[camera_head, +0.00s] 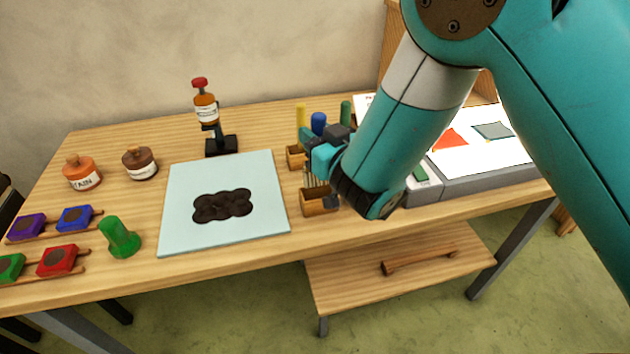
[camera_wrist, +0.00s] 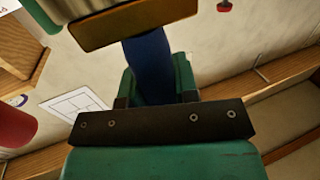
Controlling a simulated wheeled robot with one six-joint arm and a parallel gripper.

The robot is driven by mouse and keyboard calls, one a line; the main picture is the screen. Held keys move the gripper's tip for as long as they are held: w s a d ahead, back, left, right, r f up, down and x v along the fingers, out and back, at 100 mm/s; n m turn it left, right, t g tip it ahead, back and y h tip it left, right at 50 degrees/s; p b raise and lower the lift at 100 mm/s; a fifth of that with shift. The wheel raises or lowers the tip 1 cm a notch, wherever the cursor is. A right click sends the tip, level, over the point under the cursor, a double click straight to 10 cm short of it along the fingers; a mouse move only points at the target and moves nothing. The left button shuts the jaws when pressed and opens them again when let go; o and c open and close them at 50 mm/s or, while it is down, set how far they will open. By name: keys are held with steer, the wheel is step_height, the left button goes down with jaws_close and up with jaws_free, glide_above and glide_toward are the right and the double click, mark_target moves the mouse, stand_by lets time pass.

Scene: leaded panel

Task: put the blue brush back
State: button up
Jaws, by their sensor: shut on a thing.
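The blue brush (camera_wrist: 150,68) is between the jaws of my gripper in the wrist view, with its blue handle showing. In the head view its blue top (camera_head: 318,122) rises just behind my gripper (camera_head: 322,158). My gripper is shut on it, over the small wooden holders at the table's middle right. The front holder (camera_head: 319,206) is an open wooden box with pale bristles above it. The back holder (camera_head: 296,157) is partly hidden by my gripper. I cannot tell whether the brush's lower end touches a holder.
Yellow (camera_head: 301,115) and green (camera_head: 346,111) handles stand close beside my gripper. A pale glass panel (camera_head: 181,220) with a dark patch lies to the left. A light box (camera_head: 470,178) is at right. A bottle on a stand (camera_head: 206,110) stands behind.

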steer(key=shift+f+b, duration=2.7)
steer(key=shift+f, duration=0.7)
steer(key=o, duration=0.9)
steer(key=shift+r, duration=0.1)
